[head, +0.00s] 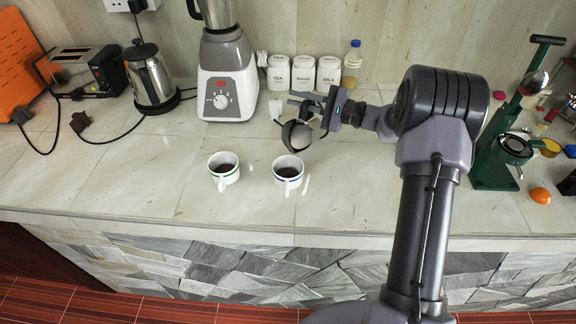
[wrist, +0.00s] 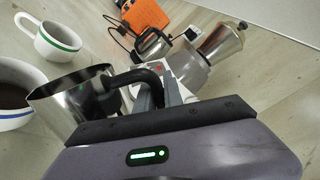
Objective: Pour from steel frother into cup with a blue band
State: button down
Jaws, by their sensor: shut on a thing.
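The steel frother (head: 297,135) hangs above and just behind the cup with a blue band (head: 288,180), looking tilted with its mouth toward the cup. My gripper (head: 312,103) is shut on its black handle, which shows in the wrist view (wrist: 140,76). The frother body (wrist: 88,105) fills the left of that view; I cannot make out its contents or any stream. The blue-banded cup stands upright with dark liquid in it; in the wrist view the cup (wrist: 14,122) is partly cut off by the left edge and beside the frother.
A blender (head: 226,80), a kettle (head: 150,75) and white canisters (head: 303,74) stand behind. A green press (head: 497,155) is at right. The counter's front left is clear.

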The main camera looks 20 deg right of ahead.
jog(key=shift+s+a+r+n, duration=0.3)
jog(key=shift+s+r+n, duration=0.1)
jog(key=shift+r+n, duration=0.15)
jog(key=shift+s+a+r+n, duration=0.3)
jog(key=shift+s+r+n, duration=0.15)
jog(key=shift+n, duration=0.1)
dwell(2.1)
jog(key=shift+s+a+r+b, duration=0.1)
jog(key=shift+s+a+b, duration=0.1)
jog(key=shift+b, duration=0.3)
